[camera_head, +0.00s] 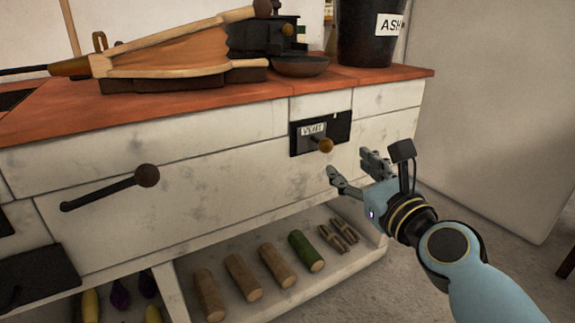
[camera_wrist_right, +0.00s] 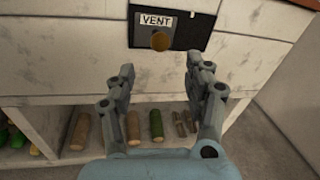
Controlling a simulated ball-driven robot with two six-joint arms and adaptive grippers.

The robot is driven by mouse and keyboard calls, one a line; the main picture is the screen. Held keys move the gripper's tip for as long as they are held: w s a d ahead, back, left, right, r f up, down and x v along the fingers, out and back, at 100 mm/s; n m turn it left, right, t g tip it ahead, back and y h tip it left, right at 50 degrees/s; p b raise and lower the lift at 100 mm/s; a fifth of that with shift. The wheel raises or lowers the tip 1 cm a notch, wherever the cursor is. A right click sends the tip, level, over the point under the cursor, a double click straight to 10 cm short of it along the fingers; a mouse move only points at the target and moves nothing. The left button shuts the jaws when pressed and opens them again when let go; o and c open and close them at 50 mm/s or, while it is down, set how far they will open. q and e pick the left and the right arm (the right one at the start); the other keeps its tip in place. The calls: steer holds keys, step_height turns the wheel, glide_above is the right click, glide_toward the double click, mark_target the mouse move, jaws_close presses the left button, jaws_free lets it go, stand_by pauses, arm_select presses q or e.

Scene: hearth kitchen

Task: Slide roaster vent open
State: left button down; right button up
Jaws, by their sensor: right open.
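The roaster vent (camera_head: 320,133) is a dark metal plate set in the white front, with a pale VENT label and a round brown knob (camera_head: 325,145). In the right wrist view the vent (camera_wrist_right: 189,28) and its knob (camera_wrist_right: 161,41) are at the top centre. My right gripper (camera_head: 352,175) is open and empty, below and to the right of the knob in the head view. In the right wrist view its two fingers (camera_wrist_right: 170,85) point up towards the vent, with the knob beyond the tips and apart from them. My left gripper is not in view.
Bellows (camera_head: 170,55), a pan (camera_head: 300,66) and an ash bucket (camera_head: 370,35) stand on the red top. Below, an open shelf (camera_head: 345,262) holds several logs. Floor is clear at right.

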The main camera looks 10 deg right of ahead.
mark_target(329, 149)
steer(key=w, duration=0.3)
steer(key=w+a+b, duration=0.1)
steer(key=w, duration=0.5)
steer(key=shift+w+a, duration=0.25)
steer(key=shift+w, duration=0.1)
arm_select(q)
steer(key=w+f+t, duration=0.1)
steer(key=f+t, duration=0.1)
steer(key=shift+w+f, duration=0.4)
arm_select(e)
steer(key=shift+w+r, duration=0.1)
steer(key=shift+w, duration=0.25)
jaws_close()
